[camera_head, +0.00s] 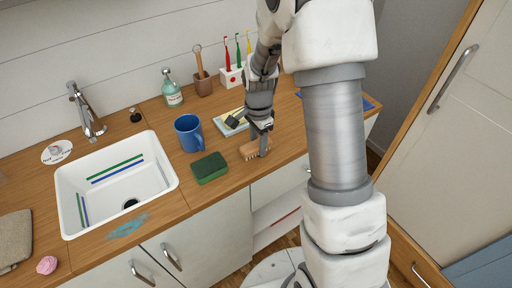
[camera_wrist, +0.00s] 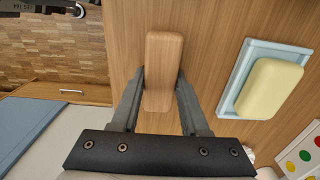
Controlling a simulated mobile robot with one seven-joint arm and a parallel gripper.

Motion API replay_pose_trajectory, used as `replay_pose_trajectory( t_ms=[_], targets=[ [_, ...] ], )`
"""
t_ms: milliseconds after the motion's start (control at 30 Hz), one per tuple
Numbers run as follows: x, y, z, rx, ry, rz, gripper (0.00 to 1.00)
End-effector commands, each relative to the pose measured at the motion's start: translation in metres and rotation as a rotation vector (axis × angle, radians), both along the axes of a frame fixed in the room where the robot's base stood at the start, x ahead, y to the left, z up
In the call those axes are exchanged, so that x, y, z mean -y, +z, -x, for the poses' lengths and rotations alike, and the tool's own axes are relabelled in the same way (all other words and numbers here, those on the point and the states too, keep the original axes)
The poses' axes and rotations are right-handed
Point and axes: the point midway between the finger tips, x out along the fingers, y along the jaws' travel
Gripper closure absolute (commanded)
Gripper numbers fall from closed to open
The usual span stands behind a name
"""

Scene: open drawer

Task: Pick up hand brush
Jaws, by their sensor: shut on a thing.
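The hand brush (camera_head: 250,151) has a wooden back and pale bristles, and it is at the counter's front edge, right of the green sponge. In the wrist view the brush (camera_wrist: 164,58) shows as a rounded wooden block. My gripper (camera_head: 263,150) reaches down over it from above. In the wrist view my gripper (camera_wrist: 160,85) has one finger on each side of the brush's near part, shut on it. I cannot tell whether the bristles touch the counter.
A green sponge (camera_head: 209,167) and a blue mug (camera_head: 189,134) stand left of the brush. A soap dish (camera_wrist: 230,100) with yellow soap (camera_wrist: 268,88) lies close by. A white sink (camera_head: 70,190) is at the left. A toothbrush holder (camera_head: 232,77) stands at the back.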

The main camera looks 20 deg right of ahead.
Motion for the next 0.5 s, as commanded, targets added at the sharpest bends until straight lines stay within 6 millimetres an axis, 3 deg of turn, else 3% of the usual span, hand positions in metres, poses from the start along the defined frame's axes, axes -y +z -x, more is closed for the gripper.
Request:
replay_pose_trajectory(
  t_ms=[333, 500],
  targets=[
    [0.0, 0.003, 0.0, 0.001, 0.0, 0.001, 1.0],
    [0.0, 0.017, -0.001, 0.003, -0.001, 0.0, 1.0]
  ],
)
